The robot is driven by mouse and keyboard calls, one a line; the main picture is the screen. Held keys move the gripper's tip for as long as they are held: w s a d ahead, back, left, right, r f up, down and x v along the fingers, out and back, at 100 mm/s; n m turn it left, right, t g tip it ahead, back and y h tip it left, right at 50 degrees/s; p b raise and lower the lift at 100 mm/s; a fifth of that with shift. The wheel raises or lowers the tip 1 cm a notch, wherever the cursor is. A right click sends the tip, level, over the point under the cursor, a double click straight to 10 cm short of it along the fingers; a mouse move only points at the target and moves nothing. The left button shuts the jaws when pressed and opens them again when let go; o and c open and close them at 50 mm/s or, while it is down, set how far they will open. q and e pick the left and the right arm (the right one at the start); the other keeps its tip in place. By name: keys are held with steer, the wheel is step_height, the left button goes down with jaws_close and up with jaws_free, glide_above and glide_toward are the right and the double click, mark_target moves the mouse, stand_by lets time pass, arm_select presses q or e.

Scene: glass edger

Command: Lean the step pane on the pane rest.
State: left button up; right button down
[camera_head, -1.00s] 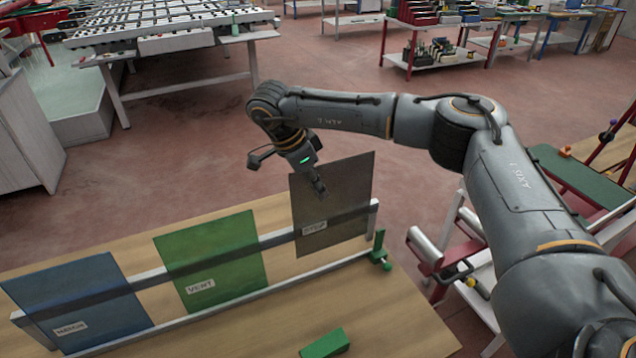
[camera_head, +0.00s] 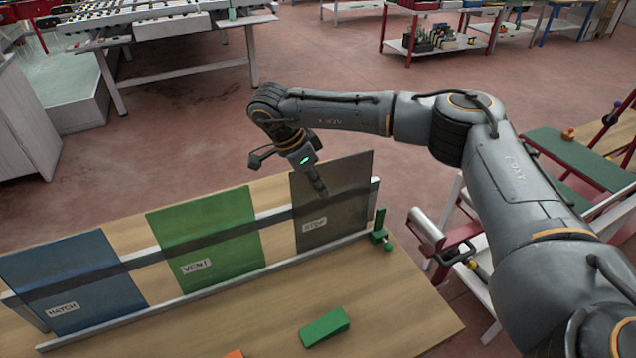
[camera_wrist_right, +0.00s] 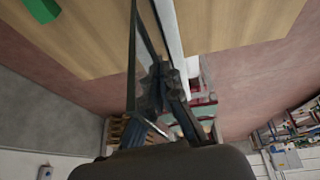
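The grey, see-through step pane (camera_head: 333,205) stands nearly upright at the right end of the pane rest (camera_head: 275,262) in the head view. Its label faces me. Its lower edge is at the rest's low front rail, and its face is close to the dark upper bar; I cannot tell whether it touches the bar. My right gripper (camera_head: 319,186) is at the pane's upper part and appears shut on it. In the right wrist view the fingers (camera_wrist_right: 165,92) meet at the pane, which shows almost edge-on (camera_wrist_right: 131,60). My left gripper is not in view.
The green vent pane (camera_head: 205,240) and the blue hatch pane (camera_head: 75,285) lean on the same rest to the left. A green stop (camera_head: 379,228) is at the rest's right end. A green block (camera_head: 324,327) lies on the table in front.

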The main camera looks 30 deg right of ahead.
steer(key=shift+f+b, duration=0.3)
steer(key=shift+f, duration=0.15)
stand_by(0.7)
steer(key=c, duration=1.4)
jaws_free()
steer(key=shift+c, duration=0.2)
steer(key=shift+s, duration=0.1)
steer(key=v, duration=1.2)
